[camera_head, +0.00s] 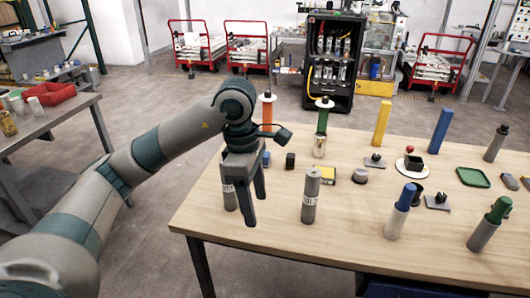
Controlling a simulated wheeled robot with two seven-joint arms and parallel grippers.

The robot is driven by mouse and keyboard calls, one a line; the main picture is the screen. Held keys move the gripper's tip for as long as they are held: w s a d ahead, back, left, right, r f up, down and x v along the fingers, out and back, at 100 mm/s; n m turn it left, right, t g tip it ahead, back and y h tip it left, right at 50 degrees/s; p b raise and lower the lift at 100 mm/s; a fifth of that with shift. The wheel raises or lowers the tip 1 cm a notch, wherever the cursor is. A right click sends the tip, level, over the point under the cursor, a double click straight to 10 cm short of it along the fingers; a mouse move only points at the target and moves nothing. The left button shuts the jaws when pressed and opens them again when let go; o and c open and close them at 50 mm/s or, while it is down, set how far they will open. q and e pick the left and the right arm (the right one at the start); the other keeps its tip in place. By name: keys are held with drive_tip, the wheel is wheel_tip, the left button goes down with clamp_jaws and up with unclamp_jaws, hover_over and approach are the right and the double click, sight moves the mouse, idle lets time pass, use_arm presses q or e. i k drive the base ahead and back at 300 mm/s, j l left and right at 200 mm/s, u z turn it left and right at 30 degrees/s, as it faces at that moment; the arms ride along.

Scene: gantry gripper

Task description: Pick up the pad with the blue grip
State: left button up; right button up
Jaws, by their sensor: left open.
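A light grey cylinder (396,224) with a blue grip (407,195) on top stands upright on the right half of the wooden table. A tall plain blue block (440,130) stands behind it, and a small blue piece (266,158) lies partly hidden behind my left gripper. I cannot tell for sure which blue item is the pad. My left gripper (255,209) points down at the table's left side, open and empty, well to the left of the blue-gripped cylinder. My right gripper is not in view.
A grey labelled cylinder (311,196) stands just right of my left gripper; another (229,194) is partly behind it. A yellow block (382,123), a green-topped cylinder (484,234) and a green tray (473,177) stand farther right. The table's front middle is clear.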

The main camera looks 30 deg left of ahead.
sight(266, 160)
drive_tip(key=i+j, duration=1)
drive_tip(key=i, duration=0.25)
